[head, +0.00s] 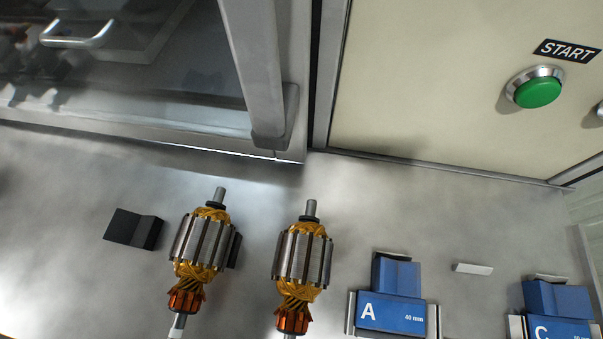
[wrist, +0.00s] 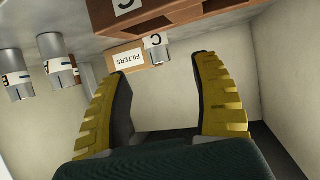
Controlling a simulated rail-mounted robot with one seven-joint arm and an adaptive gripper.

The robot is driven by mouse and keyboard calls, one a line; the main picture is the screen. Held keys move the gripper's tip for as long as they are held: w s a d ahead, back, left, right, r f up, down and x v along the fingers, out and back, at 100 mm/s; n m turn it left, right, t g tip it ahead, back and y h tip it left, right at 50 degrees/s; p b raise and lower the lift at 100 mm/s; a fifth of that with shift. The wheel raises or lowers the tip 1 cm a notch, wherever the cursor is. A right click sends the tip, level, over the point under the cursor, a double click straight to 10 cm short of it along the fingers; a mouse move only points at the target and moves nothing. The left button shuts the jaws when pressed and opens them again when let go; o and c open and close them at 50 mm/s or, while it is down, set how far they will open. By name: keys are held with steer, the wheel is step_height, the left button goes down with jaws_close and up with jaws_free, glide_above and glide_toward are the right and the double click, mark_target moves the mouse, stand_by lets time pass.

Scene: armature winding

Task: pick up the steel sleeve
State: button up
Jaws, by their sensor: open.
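My gripper (wrist: 165,68) shows in the wrist view with its two yellow ridged fingers spread wide and nothing between them. No part in the head view is clearly a steel sleeve. In the wrist view, a grey cylinder with a white label (wrist: 58,68), a second one at the left edge (wrist: 18,90) and a third marked C (wrist: 155,52) appear beyond the fingers, clear of them. I cannot tell whether any of these is the steel sleeve. The gripper does not show in the head view.
Two wound armatures (head: 203,243) (head: 303,254) lie on the grey bench beside a black block (head: 133,229). Blue blocks marked A (head: 391,312) and C (head: 560,328) sit at the lower right. A green START button (head: 538,92) is on the panel. A FILTERS box (wrist: 128,60) shows behind the fingers.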

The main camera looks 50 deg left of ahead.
steer(key=b+x, duration=0.3)
steer(key=x, duration=0.5)
steer(key=shift+w, duration=0.15)
steer(key=shift+d, duration=0.15)
jaws_close()
